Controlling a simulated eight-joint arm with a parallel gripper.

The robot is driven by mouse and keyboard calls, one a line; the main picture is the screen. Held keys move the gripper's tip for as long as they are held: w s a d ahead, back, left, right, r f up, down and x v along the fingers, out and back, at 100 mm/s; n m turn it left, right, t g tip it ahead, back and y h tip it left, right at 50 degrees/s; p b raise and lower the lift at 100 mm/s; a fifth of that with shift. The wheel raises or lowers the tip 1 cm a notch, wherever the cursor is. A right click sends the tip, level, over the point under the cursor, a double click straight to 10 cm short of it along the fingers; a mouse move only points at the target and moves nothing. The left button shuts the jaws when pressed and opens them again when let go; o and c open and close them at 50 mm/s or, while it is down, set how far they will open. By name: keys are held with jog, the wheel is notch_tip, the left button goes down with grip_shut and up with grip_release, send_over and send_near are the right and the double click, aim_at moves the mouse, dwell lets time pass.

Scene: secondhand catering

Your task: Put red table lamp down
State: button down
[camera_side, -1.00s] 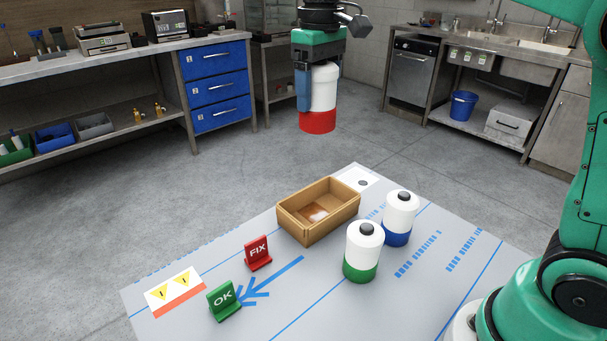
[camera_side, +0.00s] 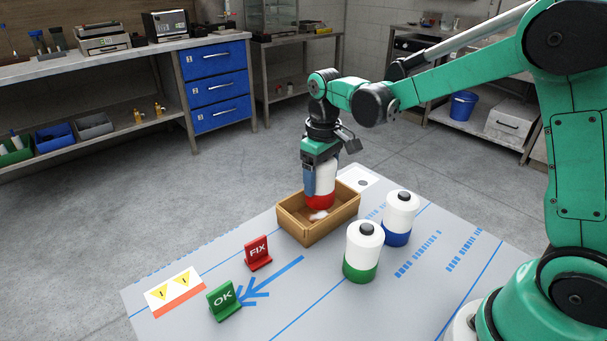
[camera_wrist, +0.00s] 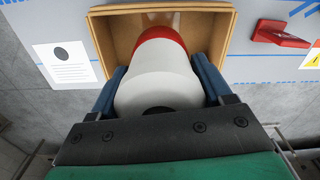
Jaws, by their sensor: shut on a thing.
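The red table lamp (camera_side: 319,199) is a white cylinder with a red band at its lower end. My gripper (camera_side: 320,178) is shut on it, with blue fingers on both sides. The lamp is upright, over and partly within the wooden box (camera_side: 295,229). In the wrist view the lamp (camera_wrist: 160,80) sits between my two fingers, red end toward the box (camera_wrist: 223,38). Whether the lamp's base touches the box floor cannot be told.
A green-banded lamp (camera_side: 363,254) and a blue-banded lamp (camera_side: 400,218) stand right of the box. A red FIX sign (camera_side: 258,253) and a green OK sign (camera_side: 223,300) stand to the left. A white card (camera_side: 358,179) lies behind the box on the grey mat (camera_side: 340,311).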

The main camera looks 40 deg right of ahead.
aim_at(321, 192)
jog(key=shift+f, duration=1.75)
jog(key=shift+f, duration=0.15)
grip_release()
